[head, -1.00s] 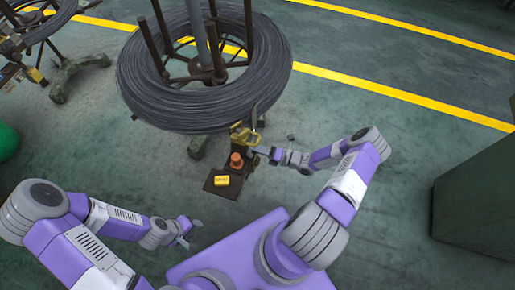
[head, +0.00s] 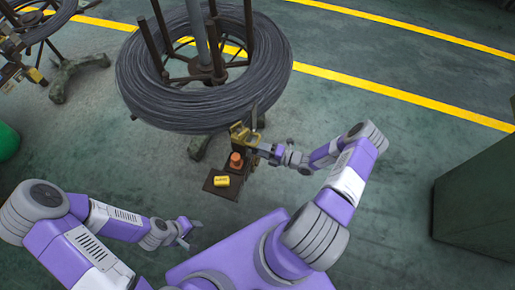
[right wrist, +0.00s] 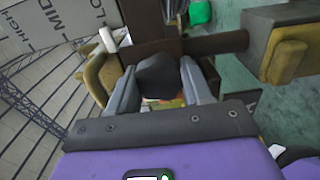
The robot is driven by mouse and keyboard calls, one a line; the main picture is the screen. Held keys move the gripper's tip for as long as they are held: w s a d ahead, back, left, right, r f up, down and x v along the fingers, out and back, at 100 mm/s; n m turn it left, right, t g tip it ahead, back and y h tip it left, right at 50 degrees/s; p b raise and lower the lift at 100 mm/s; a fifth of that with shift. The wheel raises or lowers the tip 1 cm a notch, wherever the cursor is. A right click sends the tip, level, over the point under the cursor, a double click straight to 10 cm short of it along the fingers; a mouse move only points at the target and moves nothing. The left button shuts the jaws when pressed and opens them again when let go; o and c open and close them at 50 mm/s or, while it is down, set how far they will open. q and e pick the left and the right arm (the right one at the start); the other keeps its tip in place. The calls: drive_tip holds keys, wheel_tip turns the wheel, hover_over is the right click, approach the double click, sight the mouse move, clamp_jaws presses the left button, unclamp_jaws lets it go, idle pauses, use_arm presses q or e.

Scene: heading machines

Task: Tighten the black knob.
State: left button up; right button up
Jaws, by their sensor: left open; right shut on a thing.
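The black knob (right wrist: 158,78) shows in the right wrist view between the two grey fingers of my right gripper (right wrist: 160,85). The fingers are shut on it from both sides. In the head view my right gripper (head: 266,151) is at the brass-coloured fitting (head: 240,133) beside the wire stand, and the knob itself is too small to make out there. My left gripper (head: 187,233) is open and empty, low over the floor to the left of my base.
A large coil of dark wire (head: 160,108) on a stand is just behind the fitting. A brown base plate (head: 220,190) holds an orange part (head: 235,161) and a yellow box (head: 221,181). A dark green cabinet (head: 475,200) stands at the right. Floor between is clear.

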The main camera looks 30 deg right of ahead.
drive_tip(key=shift+s+a+f, duration=0.1)
drive_tip(key=shift+s, duration=0.05)
drive_tip(key=o, duration=0.8)
drive_tip(key=shift+o, duration=1.2)
drive_tip(key=v, duration=0.7)
drive_tip(key=shift+s+d+p, duration=0.15)
drive_tip(key=shift+d+p, duration=0.1)
drive_tip(key=shift+p, duration=0.15)
